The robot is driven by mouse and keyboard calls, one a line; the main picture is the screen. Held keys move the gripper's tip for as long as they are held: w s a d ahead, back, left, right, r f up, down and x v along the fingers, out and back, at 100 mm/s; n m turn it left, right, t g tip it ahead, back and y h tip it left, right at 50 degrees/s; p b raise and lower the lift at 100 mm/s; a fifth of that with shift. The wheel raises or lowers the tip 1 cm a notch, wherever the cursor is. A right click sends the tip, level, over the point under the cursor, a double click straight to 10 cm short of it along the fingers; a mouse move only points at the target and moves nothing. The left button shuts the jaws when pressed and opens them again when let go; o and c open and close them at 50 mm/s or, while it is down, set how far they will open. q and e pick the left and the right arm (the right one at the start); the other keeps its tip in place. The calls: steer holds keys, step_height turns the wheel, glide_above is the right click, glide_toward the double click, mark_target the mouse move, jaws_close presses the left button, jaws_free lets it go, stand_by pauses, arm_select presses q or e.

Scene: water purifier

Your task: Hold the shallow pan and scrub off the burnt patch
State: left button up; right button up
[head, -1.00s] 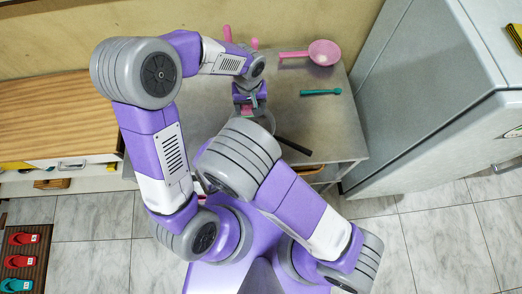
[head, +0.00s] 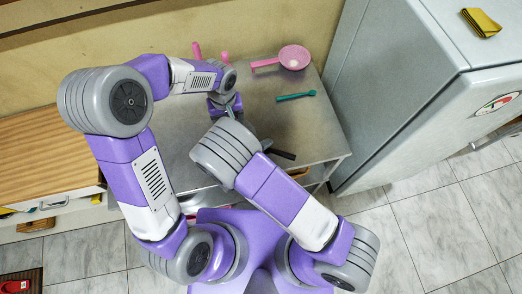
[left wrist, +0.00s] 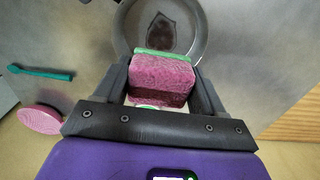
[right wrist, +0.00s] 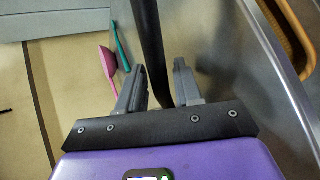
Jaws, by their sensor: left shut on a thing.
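The shallow pan (left wrist: 203,42) has a grey rim and a dark burnt patch (left wrist: 160,30) on its floor, seen in the left wrist view. My left gripper (left wrist: 160,75) is shut on a pink sponge (left wrist: 160,72) with a green scrubbing face. The sponge is at the pan's near rim; I cannot tell if it touches the pan. The black pan handle (right wrist: 150,40) runs between the spread fingers of my right gripper (right wrist: 160,68), with gaps beside it. In the head view the handle (head: 284,154) sticks out past my right arm, which hides most of the pan.
A fridge (head: 400,100) is close on the right, a wooden-topped cabinet (head: 40,150) on the left.

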jaws_close()
stand_by(1.1)
